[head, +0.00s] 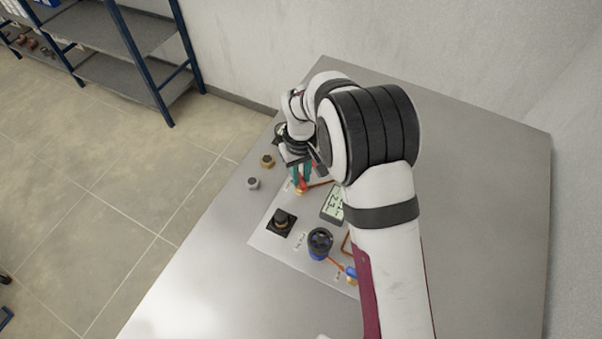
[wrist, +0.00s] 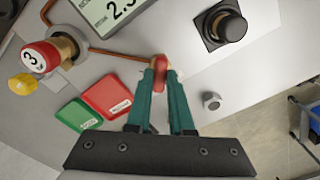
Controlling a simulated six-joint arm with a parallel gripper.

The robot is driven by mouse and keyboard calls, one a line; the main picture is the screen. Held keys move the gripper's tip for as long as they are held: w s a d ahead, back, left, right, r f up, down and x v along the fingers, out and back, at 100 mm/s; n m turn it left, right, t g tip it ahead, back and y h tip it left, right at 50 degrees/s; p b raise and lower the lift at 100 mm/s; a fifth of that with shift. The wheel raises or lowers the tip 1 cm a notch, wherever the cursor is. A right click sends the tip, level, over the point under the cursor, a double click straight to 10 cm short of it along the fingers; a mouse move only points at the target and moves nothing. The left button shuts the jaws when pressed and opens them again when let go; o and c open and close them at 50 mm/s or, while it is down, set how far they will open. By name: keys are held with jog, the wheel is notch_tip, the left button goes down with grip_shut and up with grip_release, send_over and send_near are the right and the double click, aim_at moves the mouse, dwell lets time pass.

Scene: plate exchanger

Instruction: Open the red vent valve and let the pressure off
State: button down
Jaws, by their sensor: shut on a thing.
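The red vent valve handle (wrist: 160,80) is a small red lever on a brass body at the end of a copper pipe, in the upper middle of the wrist view. My gripper (wrist: 160,92) has teal fingers that converge on the handle and hold it between their tips. In the head view my gripper (head: 301,178) points down at the panel, and the valve (head: 301,189) shows as a small orange-red spot under the fingertips. The pressure display (wrist: 108,10) is cut off at the top edge and reads "2.3" or so. My arm covers part of the panel in the head view.
A red knob marked 3 (wrist: 38,57), a yellow knob (wrist: 22,84), and red (wrist: 107,97) and green (wrist: 77,115) tags lie left of the valve. A black knob (head: 281,221), a blue-based valve (head: 319,242) and a grey nut (head: 253,183) stand nearby. The table's lower left is bare.

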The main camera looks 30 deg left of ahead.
aim_at(301, 179)
jog(key=n, duration=0.4)
jog(key=shift+n, duration=1.8)
jog(key=c, duration=0.8)
grip_release()
jog(key=shift+r, duration=0.1)
notch_tip(301, 179, up, 16)
